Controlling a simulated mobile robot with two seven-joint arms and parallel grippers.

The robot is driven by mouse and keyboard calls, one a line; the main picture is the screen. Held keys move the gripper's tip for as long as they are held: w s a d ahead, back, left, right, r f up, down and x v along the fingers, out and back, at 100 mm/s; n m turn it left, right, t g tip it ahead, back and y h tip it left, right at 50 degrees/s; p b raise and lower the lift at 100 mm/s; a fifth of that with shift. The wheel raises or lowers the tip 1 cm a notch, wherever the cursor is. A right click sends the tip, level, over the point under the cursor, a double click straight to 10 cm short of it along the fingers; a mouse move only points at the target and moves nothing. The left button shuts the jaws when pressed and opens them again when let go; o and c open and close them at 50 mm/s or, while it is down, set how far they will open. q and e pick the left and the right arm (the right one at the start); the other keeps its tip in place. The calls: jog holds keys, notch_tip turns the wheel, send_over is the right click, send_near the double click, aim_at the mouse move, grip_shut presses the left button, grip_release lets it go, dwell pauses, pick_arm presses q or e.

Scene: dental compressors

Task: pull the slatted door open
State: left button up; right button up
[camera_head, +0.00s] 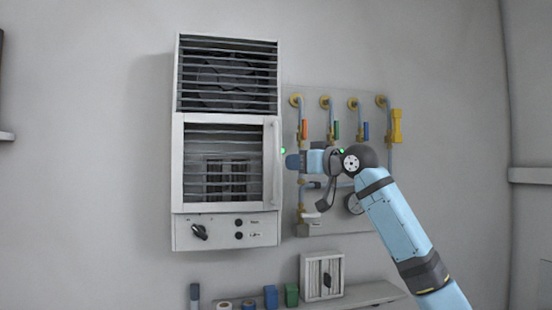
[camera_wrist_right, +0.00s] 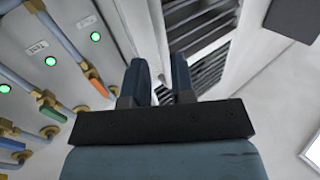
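The slatted door (camera_head: 185,165) is the white-framed lower panel of a wall cabinet, with dark horizontal slats. It looks shut in the head view. A pale upright handle bar (camera_head: 275,160) runs along its right edge. My right gripper (camera_head: 289,161) is just right of that edge, pointing left at about mid-height. In the right wrist view, its two dark fingers (camera_wrist_right: 160,80) stand apart with a gap between them. Pale panel surfaces and the slats (camera_wrist_right: 203,55) lie beyond the fingertips. I see nothing clearly held; contact with the handle cannot be told. My left gripper is out of view.
A pipe panel (camera_head: 345,215) with valves and colored handles is close behind and right of my right gripper. Below the door is a control panel (camera_head: 224,231) with a knob. A shelf (camera_head: 375,293) below carries a small white box (camera_head: 321,276) and several small items.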

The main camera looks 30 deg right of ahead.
jog(key=p+x, duration=0.2)
jog(key=x, duration=0.5)
jog(key=shift+w+a, duration=0.1)
jog(key=shift+w, duration=0.1)
grip_shut()
